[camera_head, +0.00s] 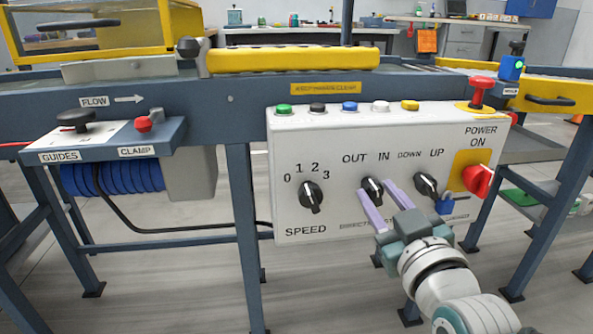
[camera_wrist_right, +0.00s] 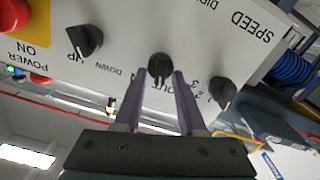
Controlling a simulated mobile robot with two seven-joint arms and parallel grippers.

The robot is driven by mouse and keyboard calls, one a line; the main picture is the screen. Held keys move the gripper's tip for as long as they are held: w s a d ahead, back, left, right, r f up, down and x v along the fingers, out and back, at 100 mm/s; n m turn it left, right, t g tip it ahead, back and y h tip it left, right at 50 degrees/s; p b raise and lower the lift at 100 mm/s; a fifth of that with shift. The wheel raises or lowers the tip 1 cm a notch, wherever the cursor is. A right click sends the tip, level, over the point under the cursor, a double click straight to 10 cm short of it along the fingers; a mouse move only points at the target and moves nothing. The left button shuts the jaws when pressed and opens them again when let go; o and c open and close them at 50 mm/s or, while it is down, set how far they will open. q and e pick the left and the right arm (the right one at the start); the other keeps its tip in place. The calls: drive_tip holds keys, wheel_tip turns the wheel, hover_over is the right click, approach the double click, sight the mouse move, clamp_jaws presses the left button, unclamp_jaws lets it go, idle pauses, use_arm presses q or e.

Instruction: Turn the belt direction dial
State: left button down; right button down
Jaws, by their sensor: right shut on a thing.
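The belt direction dial (camera_head: 372,189) is a black knob on the white control panel (camera_head: 330,140), below the labels OUT and IN. My right gripper (camera_head: 376,187) has its two purple fingers on either side of this dial and is shut on it. In the right wrist view the dial (camera_wrist_right: 160,69) sits between the fingertips of the gripper (camera_wrist_right: 158,76). I cannot tell for sure which label the dial points at. The fingers partly cover the DIRECTION label under it. My left gripper is out of view.
The speed dial (camera_head: 311,196) is left of the direction dial, and the DOWN/UP dial (camera_head: 426,185) is close on its right. A red power knob (camera_head: 477,181) and a red mushroom button (camera_head: 481,92) are at the panel's right. Several coloured buttons line its top.

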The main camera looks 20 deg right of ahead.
drive_tip(key=shift+a+n, duration=0.1)
drive_tip(key=shift+n, duration=1.1)
drive_tip(key=shift+f, duration=0.1)
drive_tip(key=c, duration=0.9)
unclamp_jaws()
drive_tip(key=shift+o, duration=0.2)
drive_tip(key=shift+s+a+p, duration=0.1)
drive_tip(key=shift+s+p, duration=0.2)
drive_tip(key=shift+p, duration=0.1)
drive_tip(key=p+v, duration=0.2)
drive_tip(key=v, duration=0.7)
drive_tip(key=shift+p, duration=0.35)
